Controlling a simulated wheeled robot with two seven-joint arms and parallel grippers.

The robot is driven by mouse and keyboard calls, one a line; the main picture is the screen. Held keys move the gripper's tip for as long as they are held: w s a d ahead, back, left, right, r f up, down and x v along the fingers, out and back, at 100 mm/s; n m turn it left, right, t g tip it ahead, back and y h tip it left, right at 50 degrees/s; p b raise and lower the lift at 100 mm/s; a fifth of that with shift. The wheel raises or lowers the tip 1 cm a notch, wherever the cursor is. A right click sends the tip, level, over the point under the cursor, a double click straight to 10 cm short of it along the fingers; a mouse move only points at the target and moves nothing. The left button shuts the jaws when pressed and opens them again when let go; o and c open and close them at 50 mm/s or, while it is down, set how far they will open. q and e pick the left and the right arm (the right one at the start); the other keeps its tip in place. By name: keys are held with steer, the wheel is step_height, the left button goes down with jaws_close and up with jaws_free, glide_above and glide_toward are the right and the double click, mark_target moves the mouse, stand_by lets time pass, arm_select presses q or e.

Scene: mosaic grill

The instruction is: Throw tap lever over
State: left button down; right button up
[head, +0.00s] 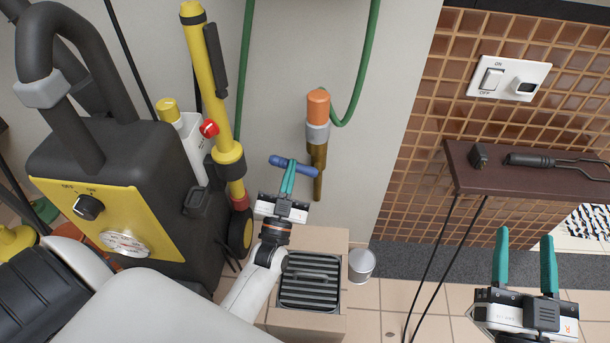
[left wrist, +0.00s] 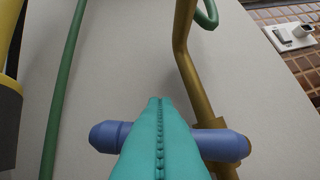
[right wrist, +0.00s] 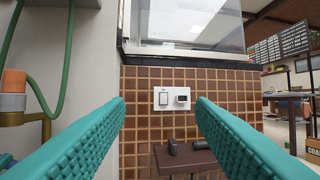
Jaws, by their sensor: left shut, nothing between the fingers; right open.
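The tap is a brass pipe (head: 318,165) on the wall with a grey collar and an orange hose end (head: 318,105) above. Its blue lever (head: 309,169) lies crosswise, sloping slightly down to the right. My left gripper (head: 289,175) is shut and empty, with its teal fingers at the lever. In the left wrist view the fingers (left wrist: 160,130) overlap the middle of the blue lever (left wrist: 222,145) and hide that part. I cannot tell if they touch it. My right gripper (head: 527,262) is open and empty, far from the tap at the lower right.
A yellow and black pressure washer (head: 100,210) stands at the left. A box with a grille (head: 308,281) and a metal cup (head: 361,264) are below the tap. A brown shelf (head: 520,178) holds tools under a wall switch (head: 508,78). A green hose (head: 360,80) hangs above.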

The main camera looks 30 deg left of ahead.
arm_select(q)
steer(key=n+y, duration=0.1)
steer(key=f+n+y, duration=0.1)
steer(key=n, duration=0.1)
steer(key=shift+a+f+g, duration=0.25)
steer(key=shift+a+g, duration=0.05)
steer(key=shift+a, duration=0.05)
arm_select(e)
steer(key=shift+s+a+r+t+y, duration=0.1)
steer(key=shift+s+r+t+y, duration=0.1)
steer(key=shift+r+t, duration=0.2)
steer(key=shift+s+r+t+y, duration=0.2)
steer(key=shift+r+t, duration=0.1)
steer(key=shift+r, duration=0.2)
arm_select(q)
steer(key=shift+f, duration=0.15)
arm_select(e)
steer(key=shift+r, duration=0.1)
